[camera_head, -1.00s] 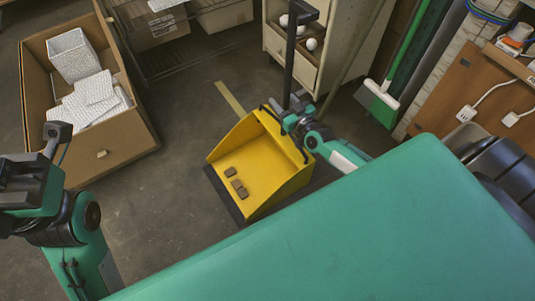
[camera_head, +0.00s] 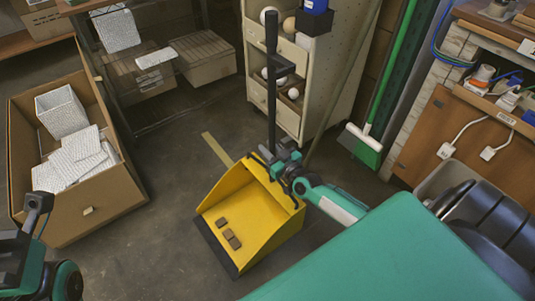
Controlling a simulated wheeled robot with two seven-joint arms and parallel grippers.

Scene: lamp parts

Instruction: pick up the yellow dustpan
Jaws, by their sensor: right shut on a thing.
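The yellow dustpan (camera_head: 252,208) is below the middle of the head view, with several small brown blocks (camera_head: 229,236) in its pan. Its long black handle (camera_head: 271,75) rises upright from the back of the pan. My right gripper (camera_head: 272,156) is shut on the lower part of this handle, just above the pan's back edge; its fingertips are partly hidden. I cannot tell whether the pan touches the floor. My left gripper (camera_head: 36,207) is at the left edge, away from the dustpan, and its jaws are not clear.
A cardboard box (camera_head: 125,196) with white pieces stands at the left. A cream shelf cabinet (camera_head: 288,112) with balls is behind the dustpan. A green broom (camera_head: 365,140) leans at the right. Bare floor (camera_head: 165,240) lies left of the dustpan.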

